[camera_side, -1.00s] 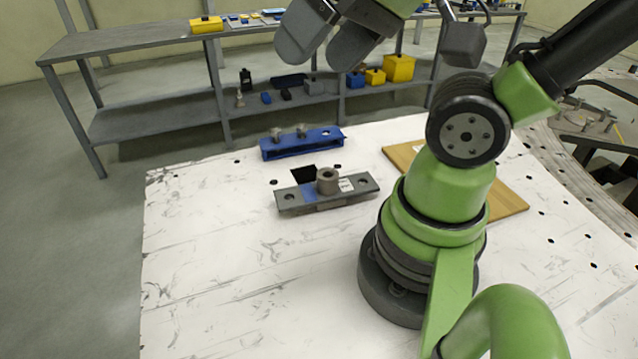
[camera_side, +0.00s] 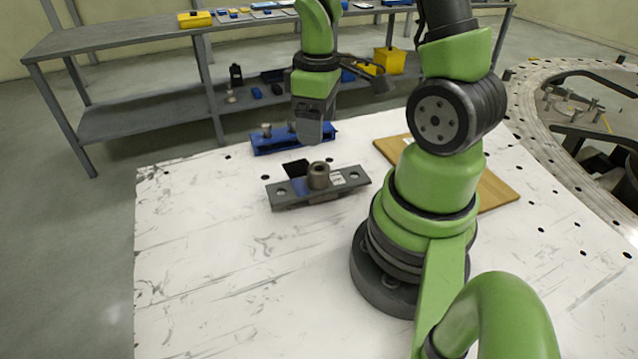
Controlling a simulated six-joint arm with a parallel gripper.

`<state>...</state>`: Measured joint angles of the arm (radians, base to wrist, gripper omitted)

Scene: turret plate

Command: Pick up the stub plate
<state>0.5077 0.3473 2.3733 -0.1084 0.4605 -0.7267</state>
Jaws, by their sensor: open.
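The stub plate looks to be the grey metal bar (camera_side: 346,179) with a hole near each end and a short hollow cylinder (camera_side: 318,176) standing up from its middle. It lies on the white table, left of my arm's base. My gripper (camera_side: 312,138) points down, open, above and behind the cylinder in the picture, apart from it. Its fingers overlap each other in this view, so the gap between them is hidden. A blue fixture (camera_side: 276,143) with upright pegs lies behind the plate, and my gripper covers part of it.
The white table (camera_side: 220,260) is clear at the front left. A wooden board (camera_side: 498,196) lies behind my base at the right. A grey shelf (camera_side: 150,118) with yellow and blue boxes stands behind. A round perforated metal structure (camera_side: 540,85) is at the far right.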

